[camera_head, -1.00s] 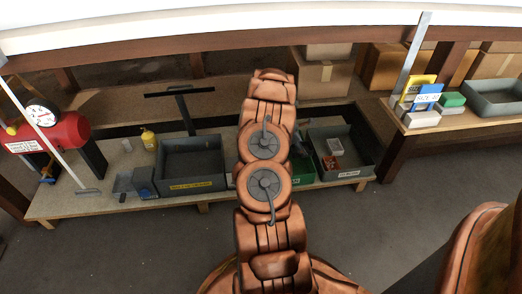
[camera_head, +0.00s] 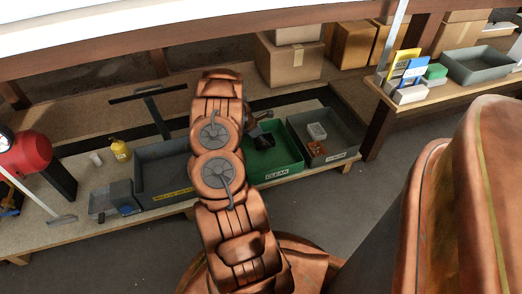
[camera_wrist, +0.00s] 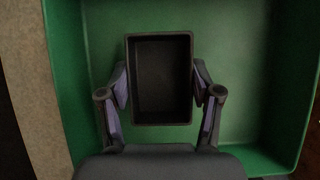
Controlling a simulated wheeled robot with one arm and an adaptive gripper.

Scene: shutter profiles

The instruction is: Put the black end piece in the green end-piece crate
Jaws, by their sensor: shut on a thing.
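The black end piece (camera_wrist: 160,80) is a dark, hollow, box-like rectangle. My gripper (camera_wrist: 160,88) is shut on it, one finger against each side, in the wrist view. It is held over the inside of the green crate (camera_wrist: 222,20); how high above the crate floor I cannot tell. In the head view the green crate (camera_head: 283,172) stands on the low bench with a label that seems to read CLEAN. My copper-coloured arm covers its left part, and the dark gripper shows only in part there. The end piece is not clearly visible in the head view.
A grey crate with small items (camera_head: 340,155) stands right of the green one. Cardboard boxes (camera_head: 290,62) stand at the back.

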